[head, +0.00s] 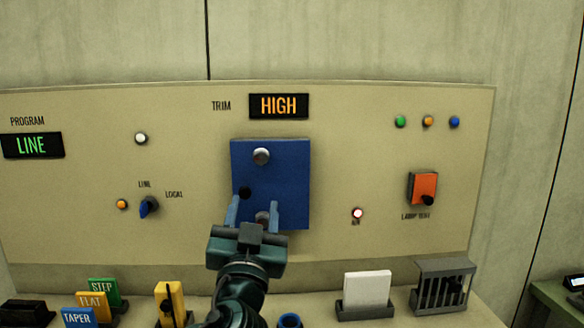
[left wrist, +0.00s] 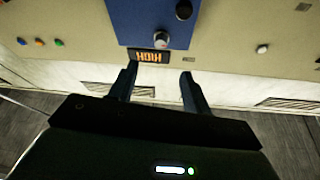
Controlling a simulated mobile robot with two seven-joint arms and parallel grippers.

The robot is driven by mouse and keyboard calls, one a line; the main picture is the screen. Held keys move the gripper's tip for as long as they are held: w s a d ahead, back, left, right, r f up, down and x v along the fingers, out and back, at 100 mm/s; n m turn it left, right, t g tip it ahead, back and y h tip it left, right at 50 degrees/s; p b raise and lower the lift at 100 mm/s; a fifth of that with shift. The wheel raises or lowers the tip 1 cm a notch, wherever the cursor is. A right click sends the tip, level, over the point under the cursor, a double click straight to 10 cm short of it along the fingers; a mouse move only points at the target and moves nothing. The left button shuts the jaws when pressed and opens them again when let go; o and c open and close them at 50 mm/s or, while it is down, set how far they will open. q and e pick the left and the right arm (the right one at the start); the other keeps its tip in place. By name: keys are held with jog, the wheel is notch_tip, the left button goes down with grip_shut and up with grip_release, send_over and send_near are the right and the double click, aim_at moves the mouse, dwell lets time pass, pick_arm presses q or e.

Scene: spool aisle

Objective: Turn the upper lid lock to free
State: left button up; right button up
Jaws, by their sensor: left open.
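A blue lid (head: 285,180) is on the beige panel under the TRIM display. The upper lid lock, a round silver knob (head: 261,155), sits near the lid's top edge. It also shows in the left wrist view (left wrist: 161,39), where the picture is upside down. A black knob (head: 244,193) and a partly hidden lower knob (head: 262,217) are further down the lid. My left gripper (head: 252,208) is open and empty in front of the lid's lower part, below the upper lock in the head view. Its fingers also show in the left wrist view (left wrist: 160,73), apart from the lock.
The TRIM display (head: 279,106) reads HIGH and the PROGRAM display (head: 32,145) reads LINE. A blue selector (head: 149,207) is left of the lid and an orange lamp switch (head: 423,188) right. Coloured cards, a white card (head: 367,288) and a slotted rack (head: 443,286) stand below.

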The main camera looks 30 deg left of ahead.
aim_at(260, 163)
pick_arm(q)
jog(key=p+x, duration=0.4)
jog(key=x, duration=0.7)
jog(key=shift+w+a+r+p, duration=0.2)
jog(key=shift+a+p, duration=0.1)
jog(key=shift+p, duration=0.1)
jog(key=shift+w+a+r, duration=0.1)
jog(key=shift+w+a, duration=0.1)
jog(key=shift+w, duration=0.25)
pick_arm(e)
jog(key=shift+s+d+r+g+h, duration=0.15)
jog(key=shift+s+d+r+g, duration=0.1)
jog(key=shift+d, duration=0.15)
jog(key=shift+s+d+r+g+h, duration=0.15)
jog(key=shift+d+r, duration=0.05)
jog(key=shift+d, duration=0.2)
pick_arm(q)
jog(key=shift+c, duration=0.6)
jog(key=c, duration=0.9)
